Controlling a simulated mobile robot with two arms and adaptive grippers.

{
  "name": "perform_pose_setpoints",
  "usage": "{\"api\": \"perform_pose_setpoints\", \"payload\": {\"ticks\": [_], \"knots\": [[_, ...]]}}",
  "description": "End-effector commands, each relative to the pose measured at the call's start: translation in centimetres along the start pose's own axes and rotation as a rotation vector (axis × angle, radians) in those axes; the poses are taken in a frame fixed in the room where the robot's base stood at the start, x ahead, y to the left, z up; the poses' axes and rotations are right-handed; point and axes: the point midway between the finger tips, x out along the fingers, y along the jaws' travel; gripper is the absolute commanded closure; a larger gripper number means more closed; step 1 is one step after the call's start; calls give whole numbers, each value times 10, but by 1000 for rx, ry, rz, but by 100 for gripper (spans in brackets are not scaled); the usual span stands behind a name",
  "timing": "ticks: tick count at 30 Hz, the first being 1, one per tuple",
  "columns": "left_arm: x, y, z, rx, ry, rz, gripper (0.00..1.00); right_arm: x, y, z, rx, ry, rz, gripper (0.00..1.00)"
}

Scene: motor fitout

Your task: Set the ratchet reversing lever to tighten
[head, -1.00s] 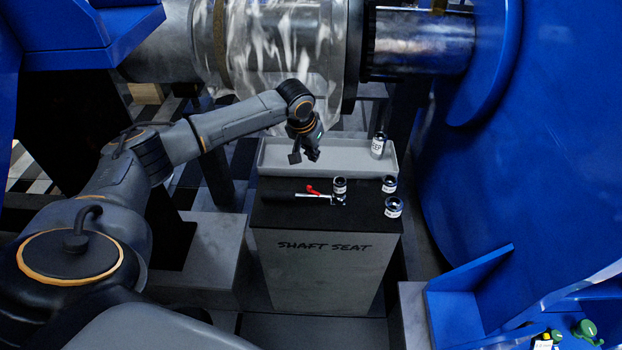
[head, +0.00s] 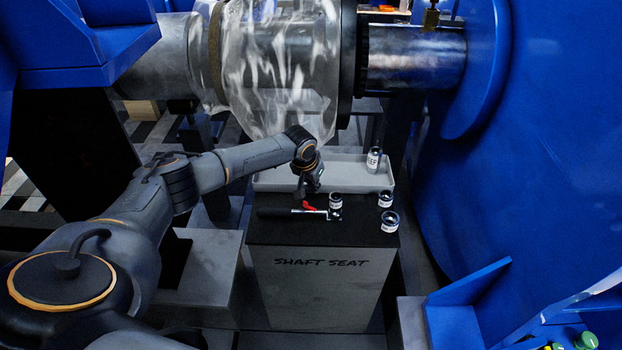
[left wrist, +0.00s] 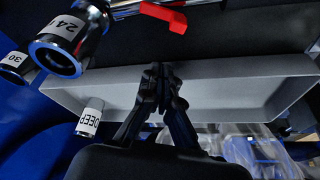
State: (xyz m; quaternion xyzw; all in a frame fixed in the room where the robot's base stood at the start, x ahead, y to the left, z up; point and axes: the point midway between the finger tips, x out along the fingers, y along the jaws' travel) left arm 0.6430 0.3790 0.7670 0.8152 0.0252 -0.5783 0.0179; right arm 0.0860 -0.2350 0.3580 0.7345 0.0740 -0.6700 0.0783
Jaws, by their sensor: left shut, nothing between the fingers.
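The ratchet (head: 277,212) lies on the black top of the shaft seat block, its dark handle to the left and its head to the right. Its red reversing lever (head: 309,206) sticks up near the head; it also shows at the top of the left wrist view (left wrist: 166,19). My left gripper (head: 304,196) is shut and empty, pointing down just behind the lever. In the left wrist view its fingertips (left wrist: 159,72) are together, with a visible gap to the lever. I cannot tell the lever's setting. My right gripper is not in view.
A socket marked 24 (left wrist: 70,36) stands at the ratchet's head. Two more sockets (head: 385,199) (head: 390,222) stand to the right. A grey tray (head: 280,180) behind holds a DEEP socket (head: 374,160). A large blue housing (head: 560,150) rises at right.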

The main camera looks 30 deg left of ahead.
Motion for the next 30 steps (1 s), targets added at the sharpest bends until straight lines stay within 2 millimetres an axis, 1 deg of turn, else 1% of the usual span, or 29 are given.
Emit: {"api": "perform_pose_setpoints", "payload": {"ticks": [1, 3, 9, 12, 24, 30], "knots": [[1, -1, 2, 1, 1, -1, 100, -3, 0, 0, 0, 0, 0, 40], [-4, -1, 11, 4, 0, -2, 100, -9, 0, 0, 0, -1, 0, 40], [-10, -1, 30, 2, 0, -2, 100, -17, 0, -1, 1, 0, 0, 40], [-11, 0, 35, 1, 0, -1, 100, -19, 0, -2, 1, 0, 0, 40], [-11, 0, 38, 0, 0, 0, 100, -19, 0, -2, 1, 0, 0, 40], [-13, 0, 39, -25, -2, -7, 100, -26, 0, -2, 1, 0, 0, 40]]}}
